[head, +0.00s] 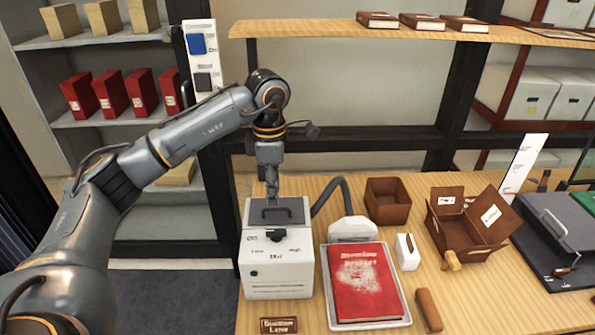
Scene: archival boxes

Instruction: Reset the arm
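My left arm (195,135) comes in from the left, rises to its wrist and bends down. My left gripper (271,196) points down over the top of a white suction unit (280,270), close to the dark handle or recess on its top. It looks narrow, and I cannot tell whether its fingers are closed or touch the unit. My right gripper is not in view.
A red book (362,285) lies on a tray beside the unit, with a hose (330,192) behind. Brown open boxes (387,201) (468,225) and a grey device (560,235) stand to the right.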

